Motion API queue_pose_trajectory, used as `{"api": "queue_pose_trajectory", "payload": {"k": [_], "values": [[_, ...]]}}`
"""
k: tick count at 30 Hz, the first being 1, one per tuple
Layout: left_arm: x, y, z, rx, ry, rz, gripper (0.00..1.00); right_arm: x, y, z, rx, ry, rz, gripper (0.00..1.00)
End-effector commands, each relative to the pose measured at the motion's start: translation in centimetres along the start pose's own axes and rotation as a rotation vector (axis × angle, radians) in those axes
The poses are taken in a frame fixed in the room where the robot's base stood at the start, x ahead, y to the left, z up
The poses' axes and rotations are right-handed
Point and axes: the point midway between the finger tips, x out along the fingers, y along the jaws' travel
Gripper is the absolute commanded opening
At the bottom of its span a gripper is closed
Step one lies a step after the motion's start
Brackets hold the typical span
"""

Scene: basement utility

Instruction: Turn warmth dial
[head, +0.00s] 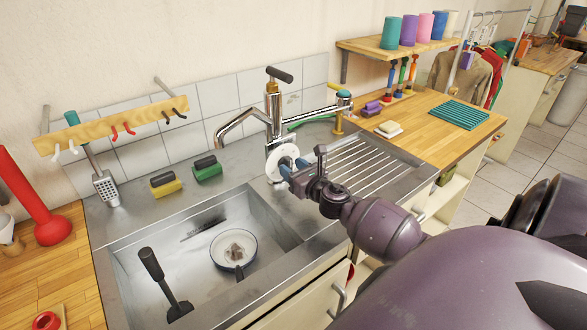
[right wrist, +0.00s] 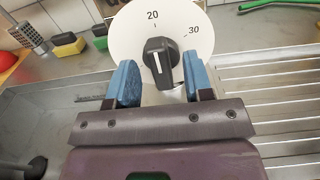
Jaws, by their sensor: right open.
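The warmth dial is a white round plate (right wrist: 133,33) with the marks 20 and 30 and a black knob (right wrist: 161,63) at its centre. The knob's white line points nearly straight up, close to the 20. In the head view the dial plate (head: 282,157) stands at the sink's back edge, below the tap. My right gripper (right wrist: 160,82) is open, with one blue finger on each side of the knob. Gaps show between the fingers and the knob in the right wrist view. In the head view my right gripper (head: 291,169) partly hides the dial. My left gripper is out of view.
The tap (head: 272,110) rises just behind the dial. The sink basin (head: 205,285) holds a bowl (head: 234,247) and a black-handled tool (head: 152,265). A ribbed drainboard (head: 365,170) lies to the right. Two sponges (head: 207,170) (head: 165,186) lie behind the basin.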

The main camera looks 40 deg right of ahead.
Motion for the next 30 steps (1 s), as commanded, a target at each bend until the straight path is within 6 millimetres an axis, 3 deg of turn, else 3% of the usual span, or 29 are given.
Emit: {"api": "queue_pose_trajectory", "payload": {"k": [3, 12, 23, 30], "values": [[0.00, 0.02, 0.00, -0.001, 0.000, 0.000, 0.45, -0.01, 0.01, 0.00, 0.000, 0.000, 0.000, 0.47], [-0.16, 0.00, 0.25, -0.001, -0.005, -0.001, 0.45, -0.02, 0.01, 0.01, 0.000, 0.000, 0.000, 0.01], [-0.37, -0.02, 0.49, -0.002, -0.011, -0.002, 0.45, -0.02, -0.05, 0.04, 0.051, -0.001, -0.001, 0.00], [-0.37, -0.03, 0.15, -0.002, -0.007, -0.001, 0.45, -0.02, -0.14, 0.06, 0.202, -0.001, 0.000, 0.00]]}}
